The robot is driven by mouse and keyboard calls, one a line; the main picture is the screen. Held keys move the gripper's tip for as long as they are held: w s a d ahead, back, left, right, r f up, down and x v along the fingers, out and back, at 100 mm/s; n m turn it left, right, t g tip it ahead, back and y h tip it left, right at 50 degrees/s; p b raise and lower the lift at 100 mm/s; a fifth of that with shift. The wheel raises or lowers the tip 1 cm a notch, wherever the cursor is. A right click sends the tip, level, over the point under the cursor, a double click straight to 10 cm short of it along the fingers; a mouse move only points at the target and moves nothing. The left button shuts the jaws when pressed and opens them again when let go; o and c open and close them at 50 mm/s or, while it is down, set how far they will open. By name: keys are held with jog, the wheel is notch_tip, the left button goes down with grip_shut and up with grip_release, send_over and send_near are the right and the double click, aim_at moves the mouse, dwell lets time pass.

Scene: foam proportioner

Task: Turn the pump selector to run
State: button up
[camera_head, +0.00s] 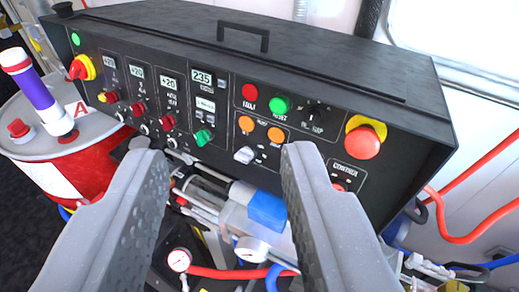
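The black control panel (225,85) spans the middle of the camera_head view. A black rotary knob (318,112) sits at its upper right, between a green button and a yellow-ringed red button; its small label is hard to read. A light grey selector knob (244,155) sits lower, near the panel's bottom edge. I cannot tell for certain which knob is the pump selector, or its setting. My gripper (222,158) is open and empty in front of the panel, with its two grey fingers wide apart. The grey knob shows between the fingertips.
A red emergency button (362,142) is right of the black knob. A red-yellow rotary switch (81,68) is at the far left, beside a red drum (75,165). Pipes, gauges (252,248) and red hoses (470,225) lie below and right of the panel.

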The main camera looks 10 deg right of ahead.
jog(key=shift+a, duration=0.3)
jog(key=o, duration=0.3)
jog(key=shift+w+a, duration=0.2)
jog(key=w+a+f+m+t+y+p, duration=0.15)
jog(key=w+a+f, duration=0.3)
jog(key=w, duration=0.45)
jog(key=w+a+f+m+t+y+p, duration=0.1)
jog(key=w+a+f+p, duration=0.2)
jog(key=w+a, duration=0.4)
jog(key=m+g+h+p, duration=0.3)
jog(key=m+h+p, duration=0.15)
jog(key=h, duration=0.75)
send_near(244, 156)
jog(key=x, duration=0.8)
jog(key=shift+w+f, duration=0.3)
jog(key=shift+f, duration=0.1)
